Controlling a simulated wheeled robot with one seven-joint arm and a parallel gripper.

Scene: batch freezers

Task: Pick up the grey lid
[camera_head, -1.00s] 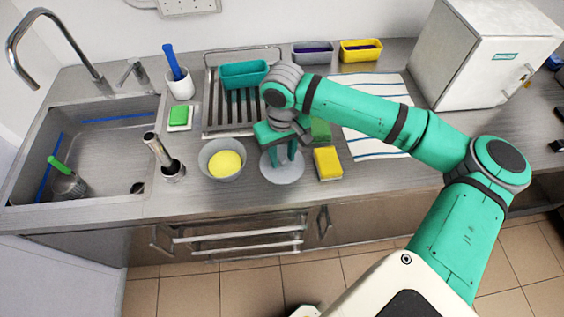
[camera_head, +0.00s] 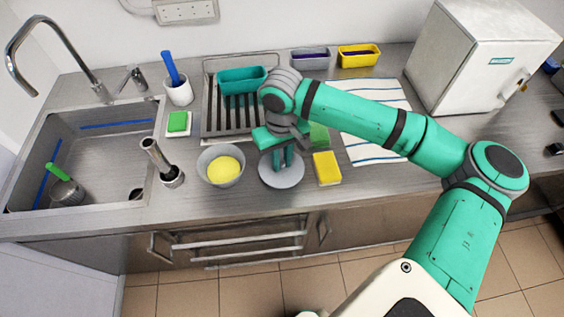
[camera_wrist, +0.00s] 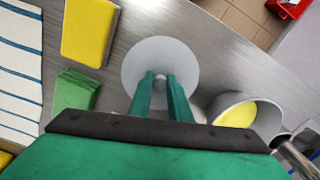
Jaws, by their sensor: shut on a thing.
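The grey lid (camera_head: 281,174) is a flat round disc on the steel counter, between the grey bowl and a yellow sponge. It also shows in the wrist view (camera_wrist: 160,56), with a small knob at its middle. My gripper (camera_head: 283,160) points down over the lid's centre. In the wrist view its two green fingers (camera_wrist: 160,84) are shut on the knob. The lid looks level, and I cannot tell whether it is clear of the counter. The fingers hide part of the knob.
The grey bowl (camera_head: 220,166) with yellow contents stands close left of the lid. A yellow sponge (camera_head: 326,168) lies close right, with a green block (camera_head: 319,134) behind it. The sink (camera_head: 95,150) is at the left, a white box-shaped appliance (camera_head: 480,60) at the back right.

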